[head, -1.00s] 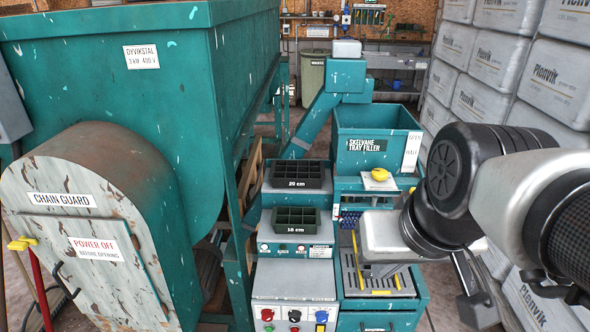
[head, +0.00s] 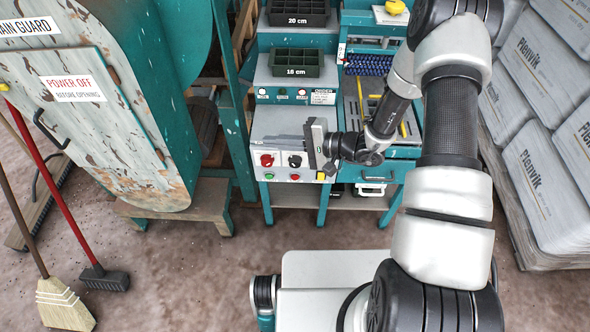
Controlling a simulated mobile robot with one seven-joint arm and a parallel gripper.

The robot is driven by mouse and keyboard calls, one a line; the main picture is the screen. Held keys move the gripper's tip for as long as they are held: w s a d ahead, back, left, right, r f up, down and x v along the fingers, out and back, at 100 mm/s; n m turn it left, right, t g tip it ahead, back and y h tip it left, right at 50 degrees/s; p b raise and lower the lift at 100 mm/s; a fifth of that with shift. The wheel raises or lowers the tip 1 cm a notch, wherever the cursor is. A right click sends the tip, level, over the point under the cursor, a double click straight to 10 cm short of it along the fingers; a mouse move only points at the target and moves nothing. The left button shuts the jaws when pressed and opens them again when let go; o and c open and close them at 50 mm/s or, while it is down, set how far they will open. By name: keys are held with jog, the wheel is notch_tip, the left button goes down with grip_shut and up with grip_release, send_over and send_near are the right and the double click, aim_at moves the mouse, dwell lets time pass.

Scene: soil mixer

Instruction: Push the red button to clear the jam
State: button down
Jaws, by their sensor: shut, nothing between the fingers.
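The grey control panel (head: 280,124) stands low at the centre of the head view. A larger red control (head: 266,160) is at its upper left, with a black one (head: 295,160) to its right. My gripper (head: 309,146) is shut and empty, pointing left, just right of the black control. It hides the panel's upper right, where a blue control showed earlier. I cannot tell whether it touches the panel.
Above the panel are a green 16 cm tray (head: 296,64) and a black 20 cm tray (head: 298,14). The chain guard (head: 110,130) stands at left, with a broom (head: 65,305) and a red-handled brush (head: 103,278). Wrapped Plenvik bales (head: 545,170) bound the right. The floor before the panel is open.

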aim_at(295, 177)
jog(key=s+d+f+m+t+h+b, duration=0.1)
jog(key=d+f+m+t+h, duration=0.1)
jog(key=f, duration=0.8)
jog(key=s+d+f+m+t+h+b, duration=0.1)
jog(key=d+f+m+h, duration=0.1)
jog(key=f, duration=0.9)
jog(key=s+d+f+m+t+h+b, duration=0.2)
jog(key=f+m, duration=0.1)
jog(key=f, duration=0.7)
jog(key=shift+f+m+t, duration=0.3)
jog(key=shift+a, duration=0.1)
jog(key=w+b, duration=0.3)
jog(key=w, duration=0.5)
jog(key=shift+w, duration=0.3)
jog(key=shift+w, duration=0.1)
jog(key=shift+w+d, duration=0.2)
jog(key=shift+w, duration=0.15)
